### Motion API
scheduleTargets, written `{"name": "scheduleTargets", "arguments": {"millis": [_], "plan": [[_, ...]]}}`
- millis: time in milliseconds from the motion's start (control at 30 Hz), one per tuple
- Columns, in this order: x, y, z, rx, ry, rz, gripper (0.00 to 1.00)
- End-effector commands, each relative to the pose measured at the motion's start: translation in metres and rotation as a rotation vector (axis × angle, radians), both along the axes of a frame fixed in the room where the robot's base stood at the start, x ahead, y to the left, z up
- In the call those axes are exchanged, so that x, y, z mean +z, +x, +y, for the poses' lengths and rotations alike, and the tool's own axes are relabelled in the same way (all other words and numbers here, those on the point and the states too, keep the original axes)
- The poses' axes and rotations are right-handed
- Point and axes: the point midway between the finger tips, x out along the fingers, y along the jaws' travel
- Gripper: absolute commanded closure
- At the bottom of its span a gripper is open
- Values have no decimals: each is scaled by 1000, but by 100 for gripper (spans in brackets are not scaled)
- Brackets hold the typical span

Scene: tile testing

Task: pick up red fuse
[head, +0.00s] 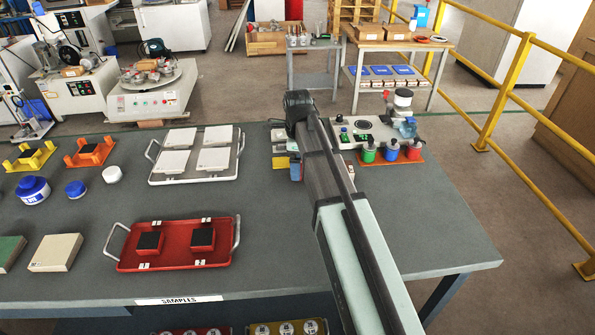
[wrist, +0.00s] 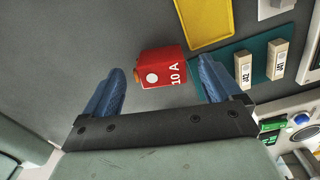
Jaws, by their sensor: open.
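The red fuse (wrist: 160,66) is a small red block marked "10 A" with a white round spot. In the wrist view it rests on the dark grey table, between the two blue fingers of my gripper (wrist: 162,68). The fingers are spread wide, with a gap to the fuse on both sides. The gap on the left looks a little smaller than the one on the right. In the head view my arm (head: 347,210) reaches over the right part of the table and hides most of this area, so I cannot make out the fuse there.
A yellow tray (wrist: 208,18) and a teal mat (wrist: 262,52) with two cream blocks lie beside the fuse. A control panel (head: 362,129) and an orange rack (head: 376,160) of coloured bottles stand to the right. A red tray (head: 175,253) lies front left. The table's right front is clear.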

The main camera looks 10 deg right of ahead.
Motion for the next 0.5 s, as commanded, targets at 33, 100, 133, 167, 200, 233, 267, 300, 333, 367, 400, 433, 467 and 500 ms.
{"name": "scheduleTargets", "arguments": {"millis": [33,100,133,167,200,233,267,300,333,367,400,433,467,500], "plan": [[-7,-1,0,0,-1,2,8],[-13,-1,0,0,0,1,8],[-15,-1,0,0,0,1,8],[-16,-1,0,0,0,0,8],[-18,-1,0,0,0,0,8],[-18,-1,0,0,0,0,8],[-18,-1,0,0,0,0,8],[-18,0,0,0,0,0,8],[-18,0,0,0,0,0,8],[-18,0,0,0,0,0,8],[-18,-1,0,0,0,0,8],[-18,-1,0,0,0,0,11],[-17,-1,0,0,0,0,14],[-17,0,0,0,0,0,18]]}}
